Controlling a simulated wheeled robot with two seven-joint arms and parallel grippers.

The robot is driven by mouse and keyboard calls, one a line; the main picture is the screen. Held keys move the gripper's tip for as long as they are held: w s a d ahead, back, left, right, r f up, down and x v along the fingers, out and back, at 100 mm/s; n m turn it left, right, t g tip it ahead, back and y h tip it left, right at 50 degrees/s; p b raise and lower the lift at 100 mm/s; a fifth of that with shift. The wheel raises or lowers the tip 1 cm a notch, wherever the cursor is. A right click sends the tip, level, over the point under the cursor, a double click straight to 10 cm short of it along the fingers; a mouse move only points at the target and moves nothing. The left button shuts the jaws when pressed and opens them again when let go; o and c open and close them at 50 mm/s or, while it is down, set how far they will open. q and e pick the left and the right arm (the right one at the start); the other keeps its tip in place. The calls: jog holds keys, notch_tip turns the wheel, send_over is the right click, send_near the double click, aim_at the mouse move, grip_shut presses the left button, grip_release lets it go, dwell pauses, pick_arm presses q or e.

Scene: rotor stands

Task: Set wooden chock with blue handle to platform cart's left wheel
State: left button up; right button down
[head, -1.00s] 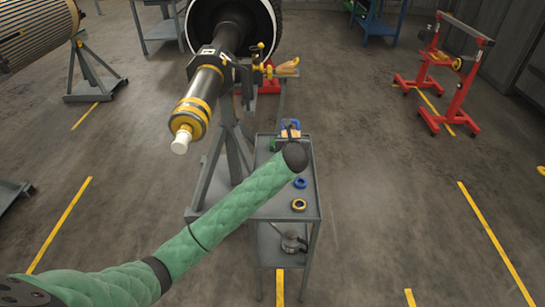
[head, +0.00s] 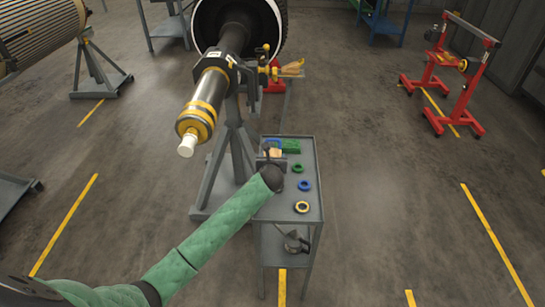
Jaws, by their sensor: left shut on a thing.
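The wooden chock with blue handle (head: 273,153) shows in small part at the far left end of the grey trolley's top. My left gripper (head: 271,160) comes in from the left and is shut on it; the dark wrist hides most of the fingers. I cannot tell whether the chock touches the top. A low grey platform (head: 12,194) with a dark caster (head: 37,186) is cut off at the left edge; it may be the platform cart. My right gripper is not in view.
The grey trolley (head: 318,200) carries a green block (head: 291,146), several rings and a grey tool below. A rotor shaft (head: 215,85) on a grey stand rises close to its left. A red stand (head: 455,85) is far right.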

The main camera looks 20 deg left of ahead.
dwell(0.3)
pick_arm(q)
jog(key=o, duration=1.3)
jog(key=shift+f, duration=0.15)
